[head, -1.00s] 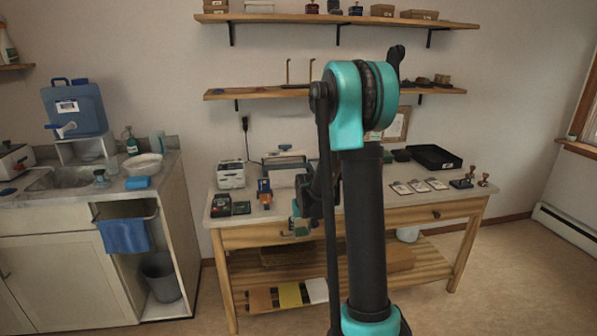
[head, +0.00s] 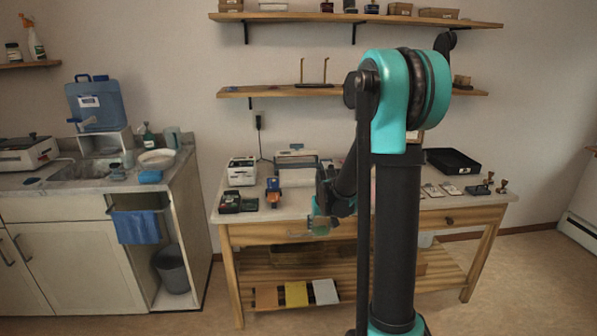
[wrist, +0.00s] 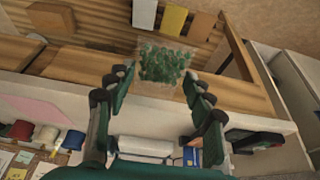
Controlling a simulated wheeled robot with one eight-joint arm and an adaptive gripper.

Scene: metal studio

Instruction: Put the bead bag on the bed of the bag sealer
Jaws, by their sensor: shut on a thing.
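The bead bag (wrist: 165,65), a clear bag of green beads, is held between the fingertips of my gripper (wrist: 157,80) in the wrist view. In the head view my gripper (head: 322,222) hangs in front of the workbench's front edge, partly hidden by my arm; I cannot make out the bag there. A white device with a dark top (head: 27,152) stands on the sink counter at the far left and looks like the bag sealer; its bed cannot be made out. The bag is well apart from it.
The workbench (head: 262,214) carries a label printer (head: 242,171), a white and grey machine (head: 297,166) and a black tray (head: 453,161). Floor shows between counter and bench.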

